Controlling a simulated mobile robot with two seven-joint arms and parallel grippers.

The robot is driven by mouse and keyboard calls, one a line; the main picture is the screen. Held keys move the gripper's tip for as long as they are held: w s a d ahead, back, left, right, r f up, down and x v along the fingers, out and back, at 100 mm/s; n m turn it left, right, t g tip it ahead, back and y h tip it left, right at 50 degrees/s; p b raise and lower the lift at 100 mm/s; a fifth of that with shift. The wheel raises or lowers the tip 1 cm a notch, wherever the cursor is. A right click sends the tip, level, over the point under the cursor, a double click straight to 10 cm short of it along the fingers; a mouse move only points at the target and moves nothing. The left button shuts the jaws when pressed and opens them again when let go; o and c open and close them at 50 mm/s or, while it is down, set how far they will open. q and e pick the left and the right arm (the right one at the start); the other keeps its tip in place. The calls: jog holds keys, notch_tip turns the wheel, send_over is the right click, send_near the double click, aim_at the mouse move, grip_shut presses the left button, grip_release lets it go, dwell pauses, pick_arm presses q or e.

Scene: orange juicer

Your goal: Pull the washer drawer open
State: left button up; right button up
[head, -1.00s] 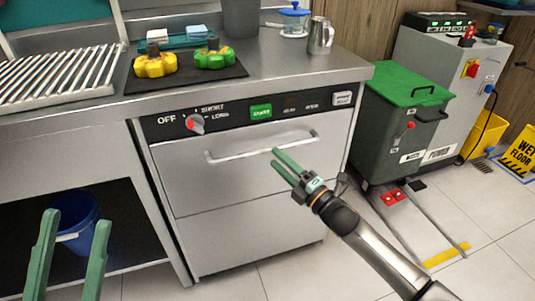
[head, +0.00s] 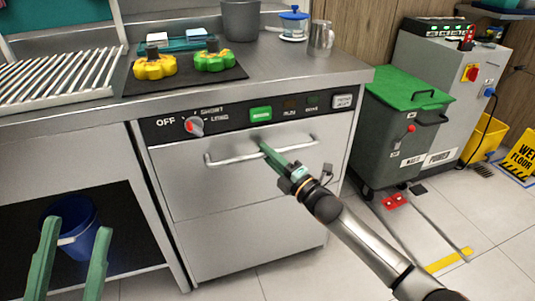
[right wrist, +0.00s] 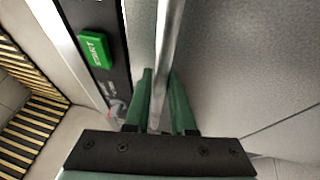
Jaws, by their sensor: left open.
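The washer drawer (head: 250,180) is a steel front below a black control panel, and it looks closed. Its long pale bar handle (head: 228,158) runs across the upper part. My right gripper (head: 266,150) is at the right half of this handle, its green fingers close together. In the right wrist view the handle (right wrist: 170,35) passes between the two fingers of the gripper (right wrist: 160,95), which look shut on it. My left gripper (head: 77,240) is open and empty at the lower left, well away from the handle.
The control panel (head: 230,118) has a dial and a green button. A blue bucket (head: 82,240) stands under the counter at left. A grey bin with a green lid (head: 410,90) stands right of the washer. Floor in front of the washer is clear.

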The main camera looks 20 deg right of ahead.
grip_shut()
dwell(1.0)
